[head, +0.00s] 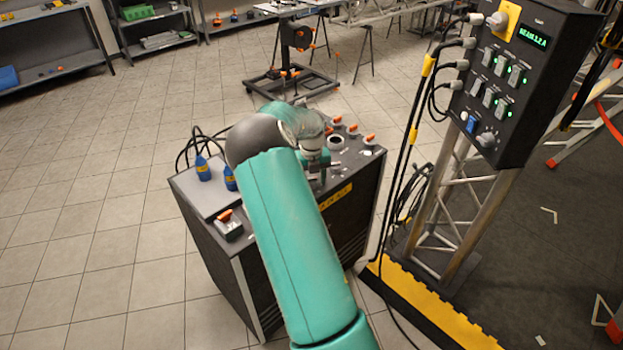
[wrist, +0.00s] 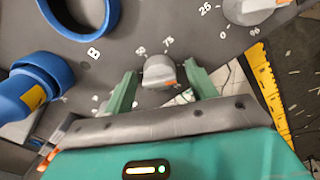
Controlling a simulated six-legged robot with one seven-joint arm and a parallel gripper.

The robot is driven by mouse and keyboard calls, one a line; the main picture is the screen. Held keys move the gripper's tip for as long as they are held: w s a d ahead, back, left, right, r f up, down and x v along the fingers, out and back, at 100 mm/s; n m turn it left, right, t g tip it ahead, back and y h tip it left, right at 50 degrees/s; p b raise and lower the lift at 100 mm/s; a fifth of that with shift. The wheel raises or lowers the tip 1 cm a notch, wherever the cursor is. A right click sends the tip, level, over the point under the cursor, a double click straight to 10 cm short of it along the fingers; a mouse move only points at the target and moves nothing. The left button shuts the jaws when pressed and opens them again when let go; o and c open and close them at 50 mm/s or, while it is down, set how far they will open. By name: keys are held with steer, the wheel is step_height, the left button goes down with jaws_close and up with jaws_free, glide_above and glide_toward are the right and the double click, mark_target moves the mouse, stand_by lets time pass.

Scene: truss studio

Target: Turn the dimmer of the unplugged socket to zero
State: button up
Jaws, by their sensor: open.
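A grey dimmer knob (wrist: 157,68) with an orange pointer mark stands between my gripper's (wrist: 161,72) two green fingers in the wrist view. The fingers are open, one on each side of the knob; I cannot tell whether either touches it. Scale numbers, including 75, are printed around the knob. An empty blue-rimmed socket (wrist: 112,14) marked B is at the upper left. A blue plug (wrist: 22,92) sits at the left. Another dimmer (wrist: 250,10) with 0 and 25 marks is at the upper right. In the head view my arm partly hides the cabinet top.
Several orange-marked knobs (head: 369,139) stand on the dark cabinet's right side. A black panel (head: 515,75) with cables stands on a truss to the right. Tiled floor lies open left.

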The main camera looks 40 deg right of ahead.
steer(key=c, duration=1)
